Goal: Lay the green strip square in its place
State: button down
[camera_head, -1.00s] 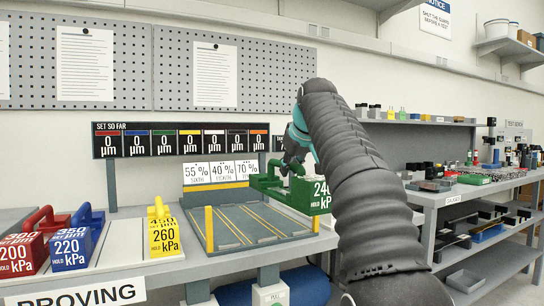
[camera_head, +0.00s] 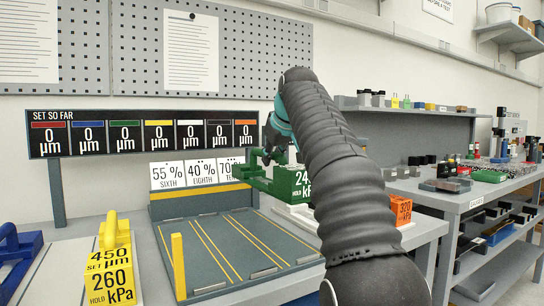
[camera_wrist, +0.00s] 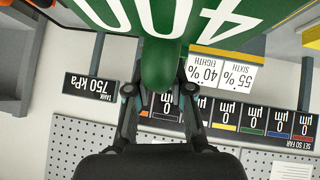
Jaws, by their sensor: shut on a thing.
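The green strip (camera_head: 287,181), a block with white lettering, hangs in the air above the far right part of the grey bed (camera_head: 232,250) with yellow lines. My gripper (camera_head: 275,152) is shut on the strip's upright green handle. The wrist view shows the jaws (camera_wrist: 163,88) on either side of the green handle, with the strip's lettered top (camera_wrist: 215,22) beyond. The strip's right end is partly hidden by my arm. A row of percentage cards (camera_head: 182,174) stands behind the bed.
A yellow block (camera_head: 112,268) stands left of the bed, with a blue block (camera_head: 17,258) at the far left. A yellow post (camera_head: 178,265) rises at the bed's left edge. An orange block (camera_head: 401,209) stands right of my arm. The middle of the bed is clear.

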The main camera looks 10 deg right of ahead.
aim_at(285, 179)
jog(key=shift+s+r, duration=0.1)
jog(key=shift+f+b, duration=0.3)
notch_tip(285, 179, down, 12)
jog(key=b, duration=0.9)
jog(key=shift+r, duration=0.1)
jog(key=shift+f+b, duration=0.3)
jog(key=shift+b, duration=0.1)
jog(key=c, duration=1.1)
grip_release()
jog(key=shift+c, duration=0.2)
jog(key=shift+o, duration=1)
jog(key=v, duration=1.2)
